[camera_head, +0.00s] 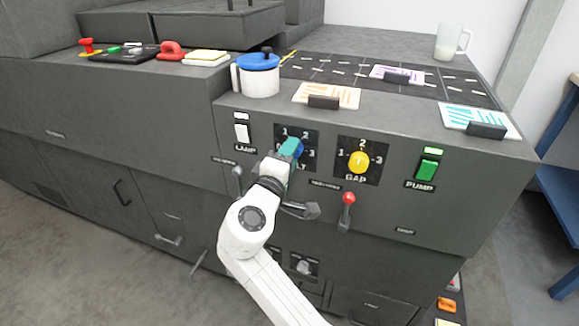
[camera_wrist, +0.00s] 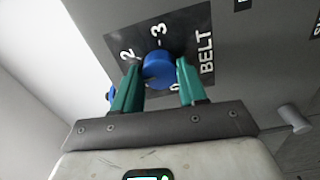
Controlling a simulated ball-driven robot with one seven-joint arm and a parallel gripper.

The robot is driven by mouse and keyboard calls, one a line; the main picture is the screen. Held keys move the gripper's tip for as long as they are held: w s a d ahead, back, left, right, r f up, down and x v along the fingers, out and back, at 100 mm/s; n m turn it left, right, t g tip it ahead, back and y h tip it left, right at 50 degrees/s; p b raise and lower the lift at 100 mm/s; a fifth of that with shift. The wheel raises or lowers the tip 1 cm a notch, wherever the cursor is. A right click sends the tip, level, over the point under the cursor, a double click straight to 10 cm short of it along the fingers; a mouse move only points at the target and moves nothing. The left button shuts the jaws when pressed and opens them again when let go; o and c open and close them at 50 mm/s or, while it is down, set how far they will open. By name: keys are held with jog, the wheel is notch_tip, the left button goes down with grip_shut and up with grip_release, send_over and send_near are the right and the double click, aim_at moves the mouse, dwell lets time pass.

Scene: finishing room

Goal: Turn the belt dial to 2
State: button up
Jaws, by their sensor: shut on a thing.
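The belt dial is a round blue knob (camera_wrist: 158,70) on a black plate lettered BELT. In the wrist view the numbers 2 and 3 show beside it; other marks are partly hidden by my fingers. In the head view only part of the blue knob (camera_head: 299,148) shows behind my gripper, with 1, 2 and 3 around it. My gripper (camera_head: 290,150) has teal fingers, one on each side of the knob, and is shut on it. I cannot tell which number the knob points to.
The yellow gap dial (camera_head: 359,162) and green pump switch (camera_head: 428,167) are to the right. The lamp switch (camera_head: 241,132) is to the left. A red-tipped lever (camera_head: 347,207) sticks out below right. A blue-lidded pot (camera_head: 259,78) stands on the ledge above.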

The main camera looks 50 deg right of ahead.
jog(key=shift+f+m+b, duration=0.15)
jog(key=shift+m+b, duration=3.25)
jog(key=shift+m, duration=0.3)
jog(key=o, duration=1.1)
jog(key=shift+c, duration=0.2)
jog(key=shift+a, duration=0.1)
jog(key=p+v, duration=0.1)
jog(key=v, duration=0.9)
jog(key=shift+a, duration=0.35)
